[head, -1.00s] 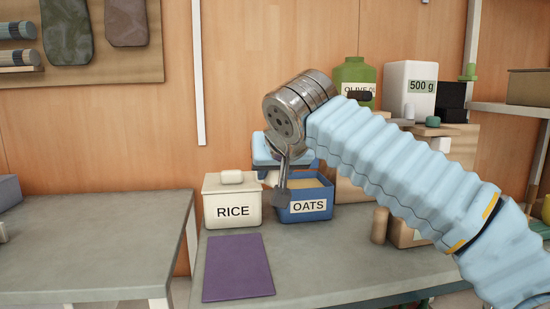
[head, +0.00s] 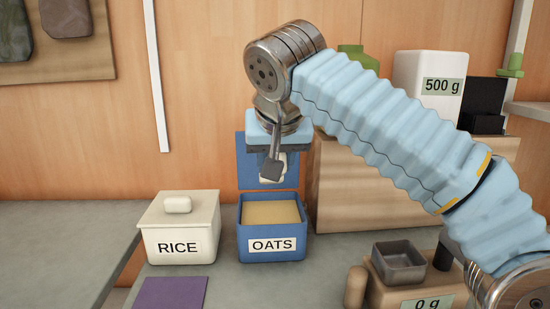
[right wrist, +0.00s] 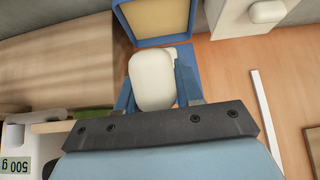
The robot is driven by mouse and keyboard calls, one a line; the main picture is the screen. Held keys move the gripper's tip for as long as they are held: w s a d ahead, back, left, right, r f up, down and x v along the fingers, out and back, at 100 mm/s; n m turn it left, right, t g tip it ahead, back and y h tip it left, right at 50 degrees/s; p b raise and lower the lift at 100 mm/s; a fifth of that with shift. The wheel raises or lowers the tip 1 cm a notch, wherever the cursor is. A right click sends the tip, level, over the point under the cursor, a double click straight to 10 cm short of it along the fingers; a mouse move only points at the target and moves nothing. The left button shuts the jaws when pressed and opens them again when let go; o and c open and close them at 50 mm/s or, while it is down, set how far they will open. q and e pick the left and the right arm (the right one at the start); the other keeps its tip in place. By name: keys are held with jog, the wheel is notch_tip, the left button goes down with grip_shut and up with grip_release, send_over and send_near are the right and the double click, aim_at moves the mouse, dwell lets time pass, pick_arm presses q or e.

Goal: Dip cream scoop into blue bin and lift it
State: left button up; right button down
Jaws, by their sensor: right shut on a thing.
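The blue bin (head: 272,255) labelled OATS stands on the counter, its blue lid (head: 247,160) raised at the back and a tan fill inside. It also shows at the top of the right wrist view (right wrist: 192,18). My right gripper (head: 271,172) points down above the bin, with a gap between it and the fill. It is shut on the cream scoop (right wrist: 152,80), seen between the blue fingers in the right wrist view. In the head view the scoop is mostly hidden by the gripper's dark bracket. My left gripper is out of view.
A cream RICE bin (head: 179,247) with its lid on stands close left of the blue bin. A purple mat (head: 172,293) lies in front. A scale (head: 405,296) with a grey pan (head: 399,261) is at right. A 500 g container (head: 430,85) stands at the back right.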

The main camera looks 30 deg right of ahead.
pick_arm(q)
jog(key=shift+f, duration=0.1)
pick_arm(e)
jog(key=shift+f, duration=0.1)
pick_arm(q)
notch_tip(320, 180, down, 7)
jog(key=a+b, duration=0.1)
jog(key=b, duration=0.6)
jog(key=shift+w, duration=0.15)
pick_arm(e)
jog(key=s+f+x, duration=0.1)
jog(key=s+x, duration=0.1)
jog(key=x, duration=0.9)
jog(key=shift+w+a+f, duration=0.2)
jog(key=shift+a+f, duration=0.15)
jog(key=shift+f, duration=0.15)
pick_arm(q)
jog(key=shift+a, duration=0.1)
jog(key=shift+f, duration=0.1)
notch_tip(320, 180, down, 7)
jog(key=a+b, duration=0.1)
jog(key=b, duration=0.6)
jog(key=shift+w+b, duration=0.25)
jog(key=shift+b, duration=0.05)
pick_arm(e)
jog(key=s+a+r+t+h, duration=0.2)
jog(key=s+r+t, duration=0.3)
jog(key=s+r, duration=0.1)
jog(key=shift+a+t+h, duration=0.3)
jog(key=shift+a, duration=0.1)
